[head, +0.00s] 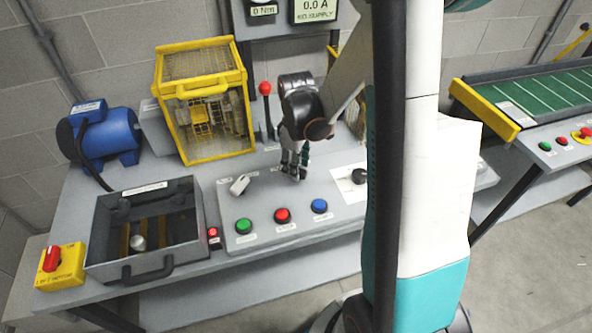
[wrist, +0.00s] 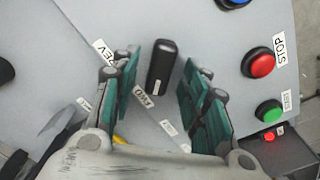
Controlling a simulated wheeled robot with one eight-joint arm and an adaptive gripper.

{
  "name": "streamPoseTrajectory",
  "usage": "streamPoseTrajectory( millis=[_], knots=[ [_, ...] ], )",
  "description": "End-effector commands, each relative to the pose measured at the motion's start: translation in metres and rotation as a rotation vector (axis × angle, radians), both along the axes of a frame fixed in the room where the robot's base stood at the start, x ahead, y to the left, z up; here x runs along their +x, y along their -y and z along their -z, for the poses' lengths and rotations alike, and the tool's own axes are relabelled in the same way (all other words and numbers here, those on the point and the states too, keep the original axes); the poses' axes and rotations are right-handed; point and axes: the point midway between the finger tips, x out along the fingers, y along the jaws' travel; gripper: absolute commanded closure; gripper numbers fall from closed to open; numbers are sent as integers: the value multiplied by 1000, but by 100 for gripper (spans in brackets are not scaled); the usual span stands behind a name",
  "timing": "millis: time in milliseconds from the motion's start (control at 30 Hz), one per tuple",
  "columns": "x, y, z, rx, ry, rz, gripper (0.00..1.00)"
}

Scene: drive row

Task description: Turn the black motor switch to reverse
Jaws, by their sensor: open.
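The black motor switch (wrist: 160,66) shows in the wrist view as a long black handle on the grey panel. It lies between the two green-padded fingers of my gripper (wrist: 158,93), with visible space on both sides. A small pale mark shows at its lower end, near the FWD label (wrist: 145,97); the REV label (wrist: 103,50) is to its upper left. In the head view my gripper (head: 294,172) points down at the panel behind the red button, hiding the switch. My gripper is open and holds nothing. Its height over the panel is hard to judge.
Green (head: 244,226), red (head: 282,215) and blue (head: 320,206) buttons line the panel front. A red-topped lever (head: 265,90) and yellow cage (head: 206,104) stand behind.

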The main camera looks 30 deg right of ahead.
Motion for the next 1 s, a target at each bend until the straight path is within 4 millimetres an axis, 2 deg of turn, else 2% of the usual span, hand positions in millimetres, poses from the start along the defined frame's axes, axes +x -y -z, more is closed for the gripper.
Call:
streamPoseTrajectory(
  millis=[133, 433, 467, 600, 633, 1000],
  knots=[
    [0, 0, 10, 0, 0, 0, 58],
    [0, 0, 11, 0, 0, 0, 58],
    [0, 0, 11, 0, 0, 0, 63],
    [0, 0, 11, 0, 0, 0, 95],
    [0, 0, 11, 0, 0, 0, 100],
    [0, 0, 11, 0, 0, 30, 100]
  ],
)
